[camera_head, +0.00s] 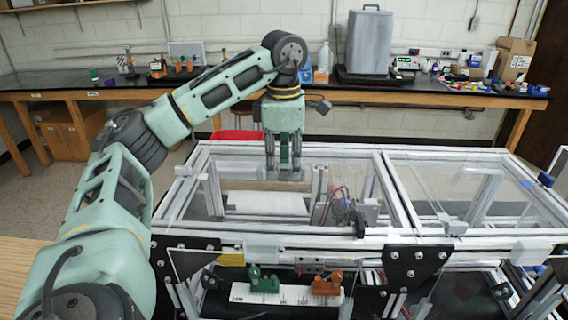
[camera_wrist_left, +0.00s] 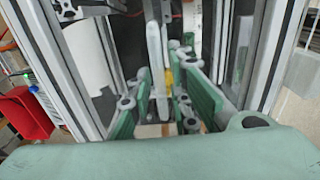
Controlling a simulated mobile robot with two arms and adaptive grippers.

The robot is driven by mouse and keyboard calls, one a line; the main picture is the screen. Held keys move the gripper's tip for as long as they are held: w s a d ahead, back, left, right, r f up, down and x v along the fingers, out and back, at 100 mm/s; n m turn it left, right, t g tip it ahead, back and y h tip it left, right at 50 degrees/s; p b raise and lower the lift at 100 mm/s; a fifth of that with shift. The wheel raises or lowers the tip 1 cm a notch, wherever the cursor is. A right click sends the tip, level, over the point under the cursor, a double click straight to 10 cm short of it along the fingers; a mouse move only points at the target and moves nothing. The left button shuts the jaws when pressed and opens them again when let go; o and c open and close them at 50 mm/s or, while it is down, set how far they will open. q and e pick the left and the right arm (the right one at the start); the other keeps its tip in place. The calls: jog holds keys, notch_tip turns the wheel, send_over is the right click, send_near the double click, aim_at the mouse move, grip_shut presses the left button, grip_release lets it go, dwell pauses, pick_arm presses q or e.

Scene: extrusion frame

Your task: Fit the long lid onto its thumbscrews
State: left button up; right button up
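The long lid (camera_head: 243,237) is a clear panel with a pale metal border. It appears to lie over the left part of the aluminium frame; whether it is seated on its thumbscrews cannot be told. A dark knob (camera_head: 360,230), perhaps a thumbscrew, stands at its front right. My left gripper (camera_head: 283,172) points down at the lid's far side. In the left wrist view its green fingers (camera_wrist_left: 162,100) are apart, on either side of a pale bar (camera_wrist_left: 155,50), with gaps showing. Contact is unclear. My right gripper is out of view.
A second clear panel (camera_head: 470,190) covers the frame's right part. Green (camera_head: 264,280) and orange (camera_head: 327,285) clamp-like parts sit on a white strip at the front. A red bin (camera_head: 236,135) stands behind the frame; a cluttered bench (camera_head: 420,92) runs along the wall.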

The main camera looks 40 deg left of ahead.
pick_arm(q)
jog(key=shift+o, duration=1.1)
jog(key=shift+f, duration=0.2)
notch_tip(320, 180, up, 12)
jog(key=shift+r, duration=0.15)
